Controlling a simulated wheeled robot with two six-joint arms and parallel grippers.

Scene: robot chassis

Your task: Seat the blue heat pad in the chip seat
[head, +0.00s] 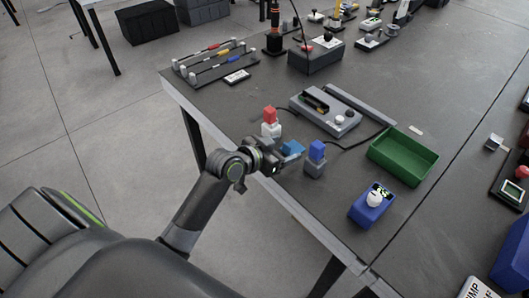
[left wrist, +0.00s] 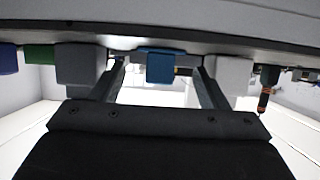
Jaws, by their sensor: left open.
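The blue heat pad (head: 292,147) is a small light-blue block near the table's left edge. My left gripper (head: 281,154) is at it with its fingers open. In the left wrist view, the pad (left wrist: 160,66) shows between the two spread fingers (left wrist: 160,82), with gaps on both sides. That view appears upside down, with the table along the top. A grey device (head: 325,111) behind has a dark recess (head: 315,101), possibly the chip seat; I cannot tell for sure. My right gripper is not in view.
Farther right are a green tray (head: 430,168) and a blue box with a white knob (head: 364,212). A cable crosses behind the dark-blue block.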

